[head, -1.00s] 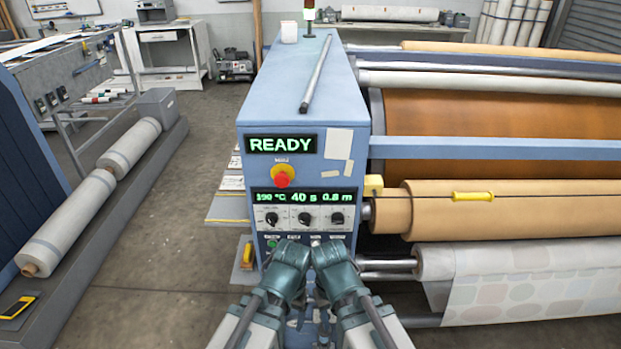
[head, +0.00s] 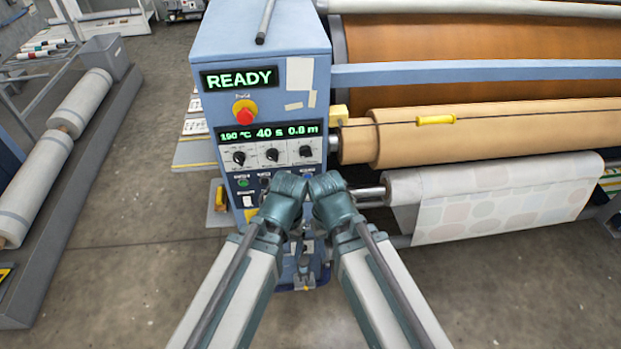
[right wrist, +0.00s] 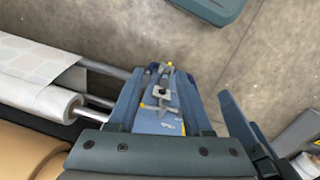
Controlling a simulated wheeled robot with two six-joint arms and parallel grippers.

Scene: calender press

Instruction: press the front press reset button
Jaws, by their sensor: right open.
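The blue press cabinet (head: 262,105) stands ahead with a green READY display, a red stop button (head: 244,115) on yellow, a readout and three dials. Below the dials is a row of small controls. A green button (head: 243,183) shows at its left end; the right part is largely covered by my wrists, and I cannot make out the reset button. My left gripper (head: 285,200) and right gripper (head: 331,198) are side by side before the row, fingertips hidden in the head view. In the right wrist view my right gripper's fingers (right wrist: 183,105) are apart, with a blue surface beyond.
Rollers stand right of the cabinet: a tan one (head: 480,135) and a patterned fabric roll (head: 500,195). Wrapped rolls (head: 40,190) lie on a rack at left. The floor (head: 130,240) between rack and cabinet is clear.

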